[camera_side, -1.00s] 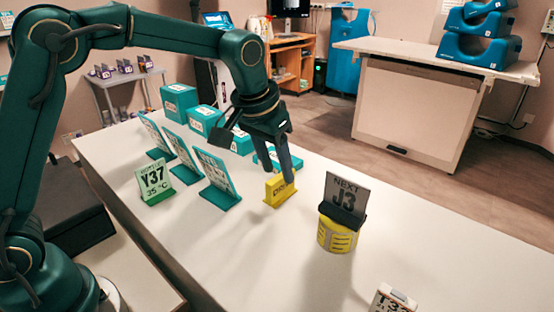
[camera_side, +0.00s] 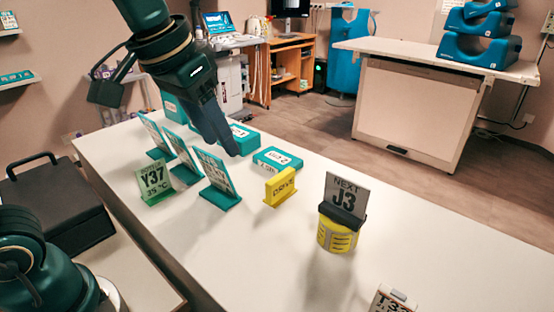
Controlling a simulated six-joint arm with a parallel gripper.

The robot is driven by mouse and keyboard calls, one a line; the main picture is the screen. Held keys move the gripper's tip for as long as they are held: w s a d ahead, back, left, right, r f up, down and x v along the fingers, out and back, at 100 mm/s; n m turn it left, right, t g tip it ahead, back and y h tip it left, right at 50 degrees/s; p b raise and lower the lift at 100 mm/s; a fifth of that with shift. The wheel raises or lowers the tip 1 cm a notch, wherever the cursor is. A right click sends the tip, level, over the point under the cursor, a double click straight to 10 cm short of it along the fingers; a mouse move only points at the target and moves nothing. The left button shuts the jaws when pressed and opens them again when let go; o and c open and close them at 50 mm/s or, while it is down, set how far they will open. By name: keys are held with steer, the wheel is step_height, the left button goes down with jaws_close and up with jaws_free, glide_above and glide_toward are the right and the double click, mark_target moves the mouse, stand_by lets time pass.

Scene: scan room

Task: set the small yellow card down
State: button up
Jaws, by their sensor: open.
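The small yellow card (camera_side: 280,187) stands upright on the white table (camera_side: 240,258), its dark lettering facing the camera. It sits between the teal-framed cards and the yellow round container. My gripper (camera_side: 230,148) is open and empty, raised above the table to the upper left of the yellow card. It is clear of the card, and nothing shows between its fingers. The gap between the fingers is hard to see from this side.
A grey "NEXT J3" sign (camera_side: 344,195) stands on a yellow round container (camera_side: 336,236) to the right. A green-based "Y37" card (camera_side: 155,181) and several teal-framed cards (camera_side: 219,181) stand at left. Low teal boxes (camera_side: 278,159) lie behind. The front middle of the table is clear.

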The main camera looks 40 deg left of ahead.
steer(key=s+a+f+t, duration=0.1)
steer(key=s+f, duration=0.6)
steer(key=s, duration=0.3)
steer(key=shift+s+a, duration=0.25)
stand_by(0.7)
